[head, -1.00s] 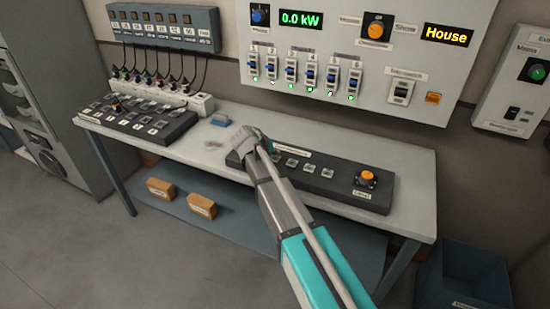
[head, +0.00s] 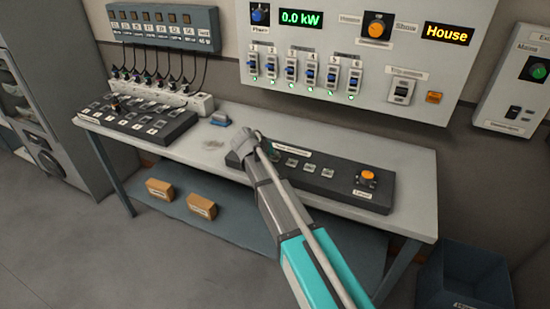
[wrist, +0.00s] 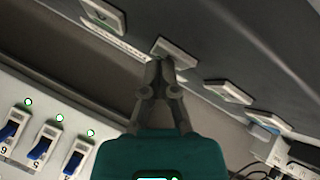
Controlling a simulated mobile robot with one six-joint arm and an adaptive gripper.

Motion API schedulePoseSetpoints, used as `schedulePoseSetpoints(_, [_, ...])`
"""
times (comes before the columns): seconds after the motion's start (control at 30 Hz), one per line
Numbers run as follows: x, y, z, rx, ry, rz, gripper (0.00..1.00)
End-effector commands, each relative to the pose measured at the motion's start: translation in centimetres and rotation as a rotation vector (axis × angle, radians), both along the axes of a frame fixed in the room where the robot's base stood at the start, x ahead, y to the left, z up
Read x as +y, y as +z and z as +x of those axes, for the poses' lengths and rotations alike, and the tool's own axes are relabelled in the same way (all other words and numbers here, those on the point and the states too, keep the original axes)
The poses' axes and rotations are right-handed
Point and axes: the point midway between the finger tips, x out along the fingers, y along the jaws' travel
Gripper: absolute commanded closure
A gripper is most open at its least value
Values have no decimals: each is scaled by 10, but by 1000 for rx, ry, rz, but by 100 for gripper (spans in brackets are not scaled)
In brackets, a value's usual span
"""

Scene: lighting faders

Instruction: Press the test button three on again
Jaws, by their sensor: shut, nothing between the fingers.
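The test button box (head: 325,182) is a long dark box on the right half of the bench. It has a row of pale square buttons (head: 309,167) and a label strip behind them. My gripper (head: 264,148) is over the left part of the row and hides some buttons there; its fingertips are hard to make out in the head view. In the wrist view my gripper (wrist: 160,66) is shut and empty, its tips in front of or at one pale button (wrist: 175,52). I cannot tell whether they touch. The button numbers are not readable.
An orange knob (head: 367,175) sits at the box's right end. The wall panel (head: 425,68) behind has several blue switches and a 0.0 kW display (head: 300,18). A fader desk (head: 137,119) and a small blue object (head: 220,119) stand left. The bench front is clear.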

Motion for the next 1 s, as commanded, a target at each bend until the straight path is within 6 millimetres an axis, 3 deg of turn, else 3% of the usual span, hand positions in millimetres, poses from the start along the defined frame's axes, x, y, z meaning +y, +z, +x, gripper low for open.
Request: schedulePoseSetpoints(1.0, [-1,9,0,0,0,0,100])
